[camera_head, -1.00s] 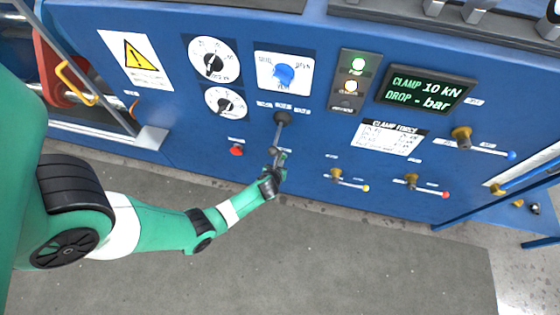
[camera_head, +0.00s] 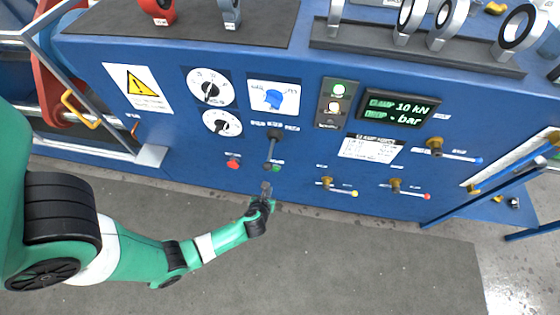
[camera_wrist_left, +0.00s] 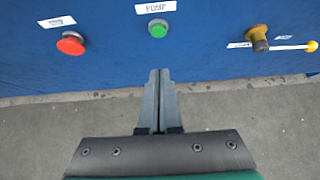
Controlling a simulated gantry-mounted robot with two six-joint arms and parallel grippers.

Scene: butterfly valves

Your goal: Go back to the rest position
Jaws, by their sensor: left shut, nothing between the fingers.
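My left gripper (camera_head: 266,190) is shut and empty. In the head view it is below the black-knobbed lever (camera_head: 271,150) on the blue panel (camera_head: 310,165), apart from it. In the left wrist view the closed fingers (camera_wrist_left: 159,100) point toward the panel's lower edge, below the green pump button (camera_wrist_left: 158,29). The red button (camera_wrist_left: 71,43) is to their left and a brass valve with a yellow-tipped handle (camera_wrist_left: 258,38) to their right. My right gripper is in neither view.
Brass valves with handles (camera_head: 327,183) stick out at the right. Valve rings stand on the top shelf (camera_head: 420,55). The grey floor (camera_head: 330,265) below is clear.

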